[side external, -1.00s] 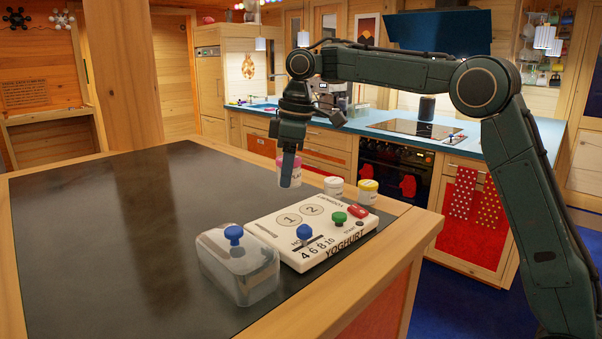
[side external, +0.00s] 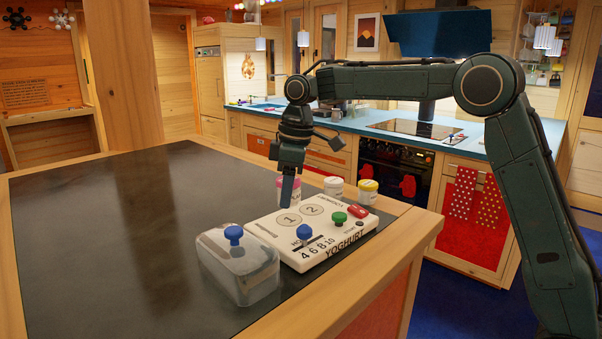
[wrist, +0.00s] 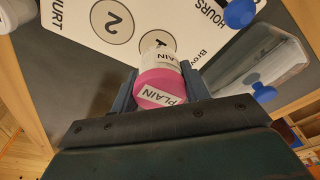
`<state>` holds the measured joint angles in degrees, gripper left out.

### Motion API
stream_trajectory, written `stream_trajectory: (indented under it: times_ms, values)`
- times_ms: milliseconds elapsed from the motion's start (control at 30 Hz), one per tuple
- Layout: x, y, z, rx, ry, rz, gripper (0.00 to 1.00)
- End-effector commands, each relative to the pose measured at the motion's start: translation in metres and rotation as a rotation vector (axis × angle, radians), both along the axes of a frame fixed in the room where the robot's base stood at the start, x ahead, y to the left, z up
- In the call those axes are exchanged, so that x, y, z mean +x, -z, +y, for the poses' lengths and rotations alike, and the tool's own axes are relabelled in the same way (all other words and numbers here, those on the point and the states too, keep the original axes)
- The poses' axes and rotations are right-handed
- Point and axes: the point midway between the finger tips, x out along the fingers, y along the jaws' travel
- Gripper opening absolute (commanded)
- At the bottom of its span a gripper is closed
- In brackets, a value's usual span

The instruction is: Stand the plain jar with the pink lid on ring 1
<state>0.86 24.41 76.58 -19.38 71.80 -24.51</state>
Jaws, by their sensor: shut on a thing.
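The plain jar with the pink lid (wrist: 165,82) is held between the fingers of my gripper (wrist: 158,92), and its white label reads PLAIN. In the side view the jar (side external: 283,186) is upright and partly hidden behind a finger of my gripper (side external: 287,192). The white yoghurt maker (side external: 320,238) lies flat on the dark counter. Ring 1 (side external: 289,220) shows just below the fingertips in the side view; in the wrist view ring 1 (wrist: 155,40) is partly covered by the jar. Ring 2 (side external: 311,210) is bare. I cannot tell the exact gap beneath the jar.
A clear box with a blue knob (side external: 238,265) stands close to the left of the yoghurt maker. A white-lidded jar (side external: 333,187) and a yellow-lidded jar (side external: 368,192) stand behind it. A blue knob (side external: 304,232) and green knob (side external: 339,218) rise from its front. The counter's left is clear.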

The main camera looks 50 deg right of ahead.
Motion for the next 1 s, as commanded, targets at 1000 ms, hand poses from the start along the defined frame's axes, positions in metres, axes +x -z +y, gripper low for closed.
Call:
stream_trajectory:
  times_ms: [1000]
  values:
    - [0.000,0.038,0.000,-0.002,0.000,0.001,0.55]
